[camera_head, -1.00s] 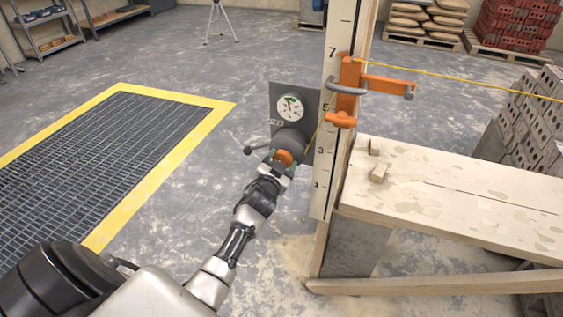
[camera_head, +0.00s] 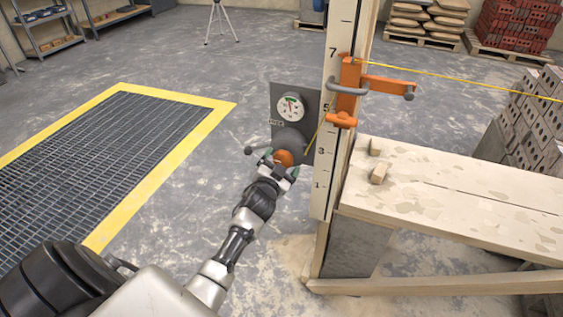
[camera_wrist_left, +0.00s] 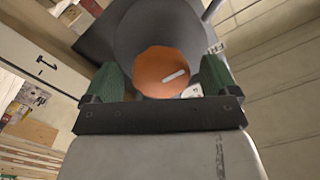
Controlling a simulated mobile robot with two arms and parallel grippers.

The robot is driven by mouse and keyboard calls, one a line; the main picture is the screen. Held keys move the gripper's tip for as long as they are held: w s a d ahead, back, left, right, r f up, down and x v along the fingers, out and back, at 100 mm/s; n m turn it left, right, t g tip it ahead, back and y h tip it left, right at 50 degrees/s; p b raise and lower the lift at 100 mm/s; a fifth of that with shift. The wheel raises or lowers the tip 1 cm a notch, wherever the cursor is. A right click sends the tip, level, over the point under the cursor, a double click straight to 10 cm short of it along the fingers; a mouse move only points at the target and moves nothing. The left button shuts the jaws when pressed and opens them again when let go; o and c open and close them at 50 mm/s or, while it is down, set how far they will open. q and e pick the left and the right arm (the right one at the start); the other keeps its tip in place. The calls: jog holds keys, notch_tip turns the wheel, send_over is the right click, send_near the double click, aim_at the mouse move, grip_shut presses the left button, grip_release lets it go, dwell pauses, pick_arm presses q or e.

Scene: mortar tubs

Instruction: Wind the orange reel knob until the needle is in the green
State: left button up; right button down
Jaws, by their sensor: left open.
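The orange reel knob (camera_head: 284,158) sits on the front of a grey reel (camera_head: 291,137) below a round gauge. In the left wrist view the knob (camera_wrist_left: 163,73) shows a pale mark on its face. My left gripper (camera_head: 280,165) is open at the knob, with its green fingertips on either side; I cannot tell whether they touch it. The gauge (camera_head: 291,107) has a white face with a green zone along its top; its needle points roughly upward, but is too small to read exactly. My right gripper is not in view.
A numbered upright post (camera_head: 329,150) stands right of the reel and carries an orange clamp (camera_head: 347,90) with a yellow line running right. A plaster-spotted bench (camera_head: 450,200) holds small wood blocks. A yellow-edged floor grate (camera_head: 100,150) lies left.

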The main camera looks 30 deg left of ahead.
pick_arm(q)
jog(key=v, duration=1)
dwell(1.1)
jog(key=s+d+f+g+h+p, duration=0.1)
jog(key=s+d+f+g, duration=0.15)
jog(key=f, duration=0.55)
jog(key=s+d+f+g+h+p, duration=0.15)
jog(key=s+f, duration=0.25)
jog(key=f, duration=0.4)
jog(key=s+d+f+g+h+p, duration=0.1)
jog(key=s+d+f+g+p, duration=0.2)
jog(key=f, duration=0.5)
jog(key=s+d+f+g, duration=0.1)
jog(key=s+f+g, duration=0.2)
jog(key=s, duration=0.7)
jog(key=s+d+f+g+p, duration=0.1)
jog(key=s+d+f+g, duration=0.1)
jog(key=s+f, duration=0.4)
jog(key=s+d+f+n+g+p, duration=0.1)
jog(key=s+f+g, duration=0.3)
jog(key=s, duration=1.1)
jog(key=shift+s+d+f+h, duration=0.25)
jog(key=shift+f+h, duration=0.2)
jog(key=shift+f, duration=0.4)
